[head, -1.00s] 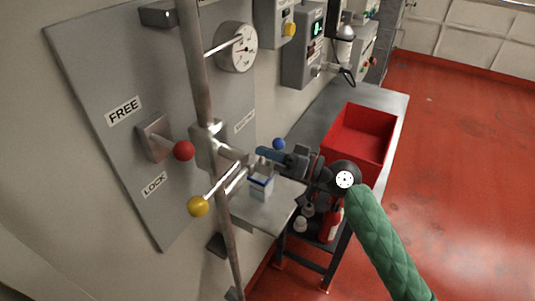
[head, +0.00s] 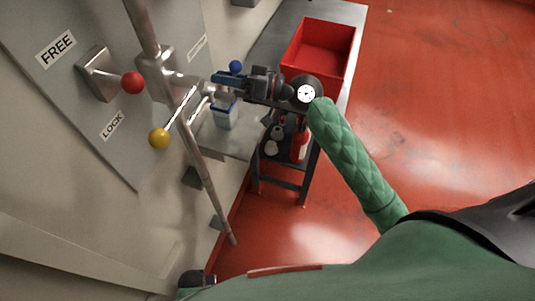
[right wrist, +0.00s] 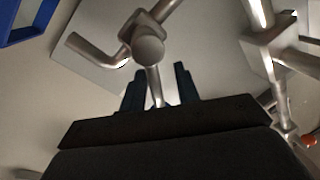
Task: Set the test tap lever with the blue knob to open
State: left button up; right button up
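The blue knob (head: 236,67) shows in the head view just above my right gripper's fingers. My right gripper (head: 220,77) is at the pipework, its fingers pointing left toward the wall. In the right wrist view its two dark fingers (right wrist: 158,88) stand apart, with a bare metal rod (right wrist: 154,84) between them. The rod runs from a round metal hub (right wrist: 148,49). Whether the fingers touch the rod is unclear. The blue knob cannot be made out in the wrist view.
A yellow-knobbed lever (head: 159,139) and a red-knobbed lever (head: 132,83) with FREE and LOCK labels are to the left. A vertical pipe (head: 204,175) stands close by. A small blue-white box (head: 225,117) sits below the gripper. A red bin (head: 346,50) stands on the bench behind.

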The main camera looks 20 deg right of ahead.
jog(key=n+p, duration=0.1)
jog(key=s+r+n+p, duration=0.1)
jog(key=n, duration=0.1)
jog(key=shift+a+g+p, duration=0.3)
jog(key=shift+a+p, duration=0.05)
jog(key=shift+a, duration=0.05)
jog(key=n+p, duration=0.1)
jog(key=s+n+p, duration=0.1)
jog(key=n, duration=0.1)
jog(key=shift+a+h+p, duration=0.3)
jog(key=shift+h+p, duration=0.1)
jog(key=shift+f, duration=0.15)
jog(key=b+v, duration=0.5)
jog(key=v, duration=0.3)
jog(key=s+f+m+h, duration=0.2)
jog(key=f+h, duration=0.1)
jog(key=f, duration=0.7)
jog(key=s+d+f+m+g+h, duration=0.1)
jog(key=s+f+m+h, duration=0.1)
jog(key=f, duration=0.7)
jog(key=s+d+f+m+h, duration=0.1)
jog(key=s+f+m+h, duration=0.1)
jog(key=f, duration=0.8)
jog(key=shift+s+d+f+m+g+h, duration=0.2)
jog(key=shift+s+f+m+g+h, duration=0.25)
jog(key=shift+h, duration=0.95)
jog(key=shift+r, duration=0.1)
